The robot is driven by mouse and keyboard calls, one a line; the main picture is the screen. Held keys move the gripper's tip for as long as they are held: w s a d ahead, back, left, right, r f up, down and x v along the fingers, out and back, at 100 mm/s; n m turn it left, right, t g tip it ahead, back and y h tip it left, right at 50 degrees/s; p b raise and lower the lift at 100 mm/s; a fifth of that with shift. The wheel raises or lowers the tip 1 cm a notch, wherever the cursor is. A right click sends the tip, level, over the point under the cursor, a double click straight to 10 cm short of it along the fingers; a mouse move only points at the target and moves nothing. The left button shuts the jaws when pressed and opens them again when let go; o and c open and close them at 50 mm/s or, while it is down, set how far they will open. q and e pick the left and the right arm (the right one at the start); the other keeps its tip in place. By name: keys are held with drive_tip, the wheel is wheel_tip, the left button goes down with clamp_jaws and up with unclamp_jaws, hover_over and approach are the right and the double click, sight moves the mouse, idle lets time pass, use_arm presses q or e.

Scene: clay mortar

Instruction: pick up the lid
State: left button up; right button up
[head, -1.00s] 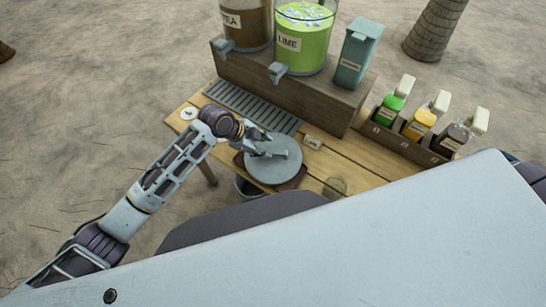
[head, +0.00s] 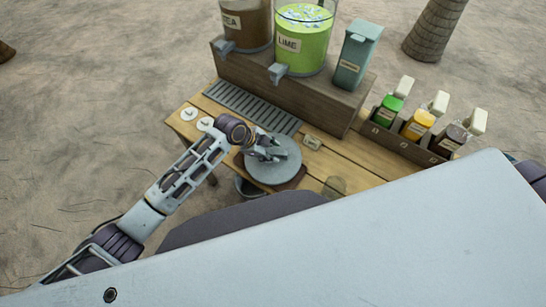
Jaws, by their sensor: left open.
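The lid (head: 283,169) is a round grey disc near the front edge of the wooden table (head: 345,161). A dark brown piece (head: 297,181) shows under its edge. My left gripper (head: 268,156) is open and over the upper left part of the lid, with its fingers pointing right and down. The gripper hides the lid's middle, so I cannot tell whether the fingers touch it. My right gripper is not in view.
A slatted drip tray (head: 240,100) lies behind the gripper. A wooden riser (head: 290,95) holds the tea (head: 245,28) and lime (head: 303,45) dispensers and a teal canister (head: 354,60). A bottle rack (head: 400,140) stands right. A bucket (head: 248,188) sits below the front edge.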

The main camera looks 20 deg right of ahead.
use_arm(q)
drive_tip(key=shift+d+f, duration=0.15)
drive_tip(key=shift+f, duration=0.1)
idle(0.3)
clamp_jaws()
